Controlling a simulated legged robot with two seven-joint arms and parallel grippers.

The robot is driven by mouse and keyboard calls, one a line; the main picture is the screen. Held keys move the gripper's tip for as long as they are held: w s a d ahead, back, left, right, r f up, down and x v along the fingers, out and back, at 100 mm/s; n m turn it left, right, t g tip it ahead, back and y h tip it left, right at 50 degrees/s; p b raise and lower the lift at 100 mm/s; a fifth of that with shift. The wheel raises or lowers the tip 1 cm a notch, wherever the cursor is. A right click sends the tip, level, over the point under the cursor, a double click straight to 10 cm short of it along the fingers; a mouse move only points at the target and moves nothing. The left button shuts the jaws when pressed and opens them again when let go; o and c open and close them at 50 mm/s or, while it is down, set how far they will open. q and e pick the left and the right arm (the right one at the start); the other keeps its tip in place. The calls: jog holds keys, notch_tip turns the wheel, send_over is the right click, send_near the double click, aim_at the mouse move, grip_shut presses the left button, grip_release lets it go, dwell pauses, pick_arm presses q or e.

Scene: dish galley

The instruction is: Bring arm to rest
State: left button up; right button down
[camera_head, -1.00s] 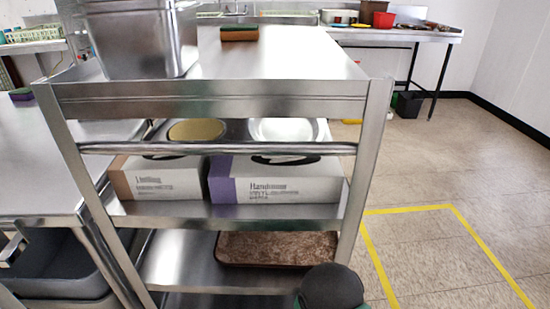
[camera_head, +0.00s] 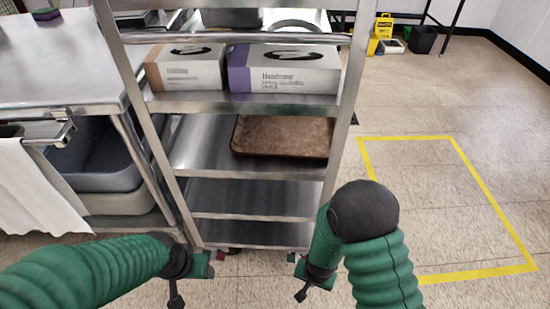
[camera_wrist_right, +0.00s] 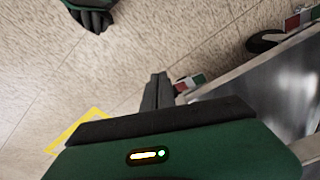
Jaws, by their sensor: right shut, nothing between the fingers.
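My right gripper (camera_head: 302,294) hangs low in front of the metal cart, at the end of the green arm on the right. In the right wrist view its dark fingers (camera_wrist_right: 157,92) are together, with nothing between them, above the tiled floor and beside the cart's lower edge. My left gripper (camera_head: 176,299) hangs at the lower left of the head view, in front of the cart's left post. Its fingers are small and dark there, so their opening is unclear. I see nothing held in it.
The cart (camera_head: 250,205) carries two glove boxes (camera_head: 285,70) and a brown tray (camera_head: 283,137). At left are a steel table (camera_head: 60,62), grey tubs (camera_head: 100,165) and a white cloth (camera_head: 38,190). Open floor with a yellow outline (camera_head: 480,190) lies right.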

jog(key=s+d+r+n, duration=0.2)
jog(key=d+r, duration=0.1)
jog(key=r, duration=0.4)
jog(key=s+d+r+n+t+p, duration=0.1)
jog(key=d+r, duration=0.2)
jog(key=r, duration=0.5)
jog(key=s+d+r+n, duration=0.2)
jog(key=d+r, duration=0.1)
jog(key=r, duration=0.4)
jog(key=w+p+v, duration=0.2)
jog(key=p+v, duration=1)
jog(key=w+r+p+v, duration=0.1)
jog(key=w+p+v, duration=0.2)
jog(key=p+v, duration=0.9)
jog(key=w+r+p+v, duration=0.1)
jog(key=w+p+v, duration=0.2)
jog(key=p+v, duration=1)
jog(key=shift+p, duration=0.65)
jog(key=shift+w+r, duration=0.1)
jog(key=shift+w, duration=0.05)
